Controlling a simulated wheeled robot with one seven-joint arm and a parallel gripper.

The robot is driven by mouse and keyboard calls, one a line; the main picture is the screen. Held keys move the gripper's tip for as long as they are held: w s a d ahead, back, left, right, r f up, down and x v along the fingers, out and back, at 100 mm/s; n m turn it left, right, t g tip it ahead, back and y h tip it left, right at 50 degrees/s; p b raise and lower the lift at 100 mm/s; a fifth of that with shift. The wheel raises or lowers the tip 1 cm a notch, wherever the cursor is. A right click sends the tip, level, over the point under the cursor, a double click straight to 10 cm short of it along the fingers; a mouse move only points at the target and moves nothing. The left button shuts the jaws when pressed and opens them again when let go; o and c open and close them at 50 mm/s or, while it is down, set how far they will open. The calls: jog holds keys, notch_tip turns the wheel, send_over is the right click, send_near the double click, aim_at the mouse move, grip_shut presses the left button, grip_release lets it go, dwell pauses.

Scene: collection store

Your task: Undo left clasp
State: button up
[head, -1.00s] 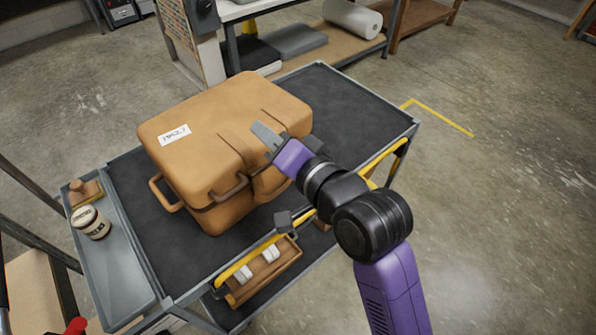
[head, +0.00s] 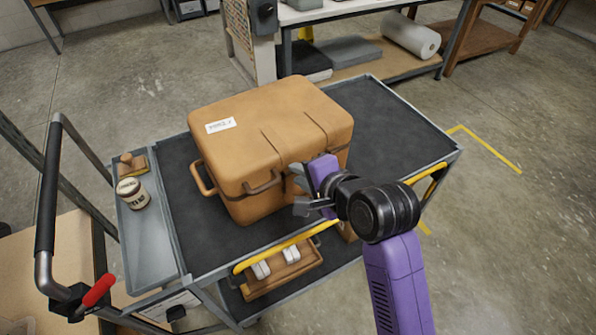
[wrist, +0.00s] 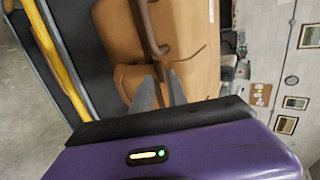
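A tan case (head: 275,110) with a white label lies shut on the cart, its front facing me. A brown handle (head: 263,184) is on its front; the wrist view shows this handle (wrist: 150,32) and the case (wrist: 195,35) close up. My gripper (head: 299,190) is in front of the case, right of the handle. I cannot make out the left clasp in either view; the gripper hides part of the case front.
The case stands on the cart's dark top (head: 405,125). A yellow rail (head: 275,250) runs along the cart's near edge, below my gripper. A wooden box (head: 285,270) sits below.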

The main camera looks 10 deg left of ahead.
jog(key=shift+w+a+f, duration=0.4)
jog(key=shift+w, duration=0.05)
grip_shut()
dwell(1.2)
